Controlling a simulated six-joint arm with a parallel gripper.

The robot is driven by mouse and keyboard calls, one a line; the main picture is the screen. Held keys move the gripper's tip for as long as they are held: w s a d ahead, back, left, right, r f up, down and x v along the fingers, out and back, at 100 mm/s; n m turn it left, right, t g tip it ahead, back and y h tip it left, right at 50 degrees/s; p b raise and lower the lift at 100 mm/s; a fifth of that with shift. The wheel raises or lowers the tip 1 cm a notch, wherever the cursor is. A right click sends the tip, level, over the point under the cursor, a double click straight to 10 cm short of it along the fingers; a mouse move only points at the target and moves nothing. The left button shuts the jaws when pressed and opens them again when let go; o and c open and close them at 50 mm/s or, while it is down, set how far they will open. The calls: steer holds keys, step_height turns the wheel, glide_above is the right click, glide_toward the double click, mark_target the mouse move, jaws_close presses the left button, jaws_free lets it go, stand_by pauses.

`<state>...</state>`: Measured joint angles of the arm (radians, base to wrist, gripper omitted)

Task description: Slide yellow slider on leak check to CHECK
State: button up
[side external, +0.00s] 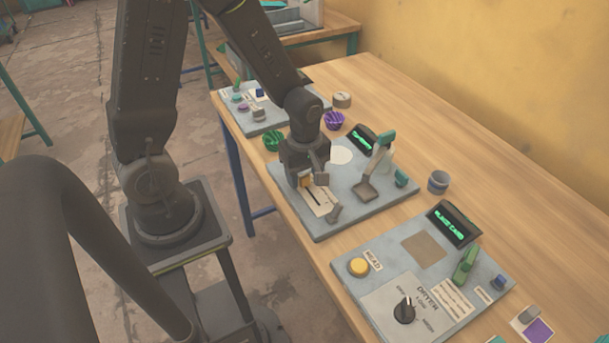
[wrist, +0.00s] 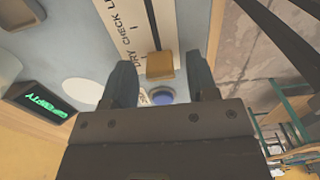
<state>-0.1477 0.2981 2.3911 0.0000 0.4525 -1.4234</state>
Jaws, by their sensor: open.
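The yellow slider (wrist: 160,66) is a small block at the near end of a dark slot (wrist: 152,22) in a pale strip labelled DRY, CHECK and a cut-off word. In the wrist view my gripper (wrist: 162,72) is open, with one fingertip on each side of the slider and gaps visible. In the side view my gripper (side external: 306,179) is low over the middle grey panel (side external: 345,218), and the slider (side external: 305,182) shows partly beneath it. Whether the fingers touch the slider cannot be told.
The dryer panel (side external: 425,285) lies in front. A grey cup (side external: 438,182) stands to the right.

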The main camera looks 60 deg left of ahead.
steer(key=shift+f, duration=0.4)
jaws_close()
stand_by(0.4)
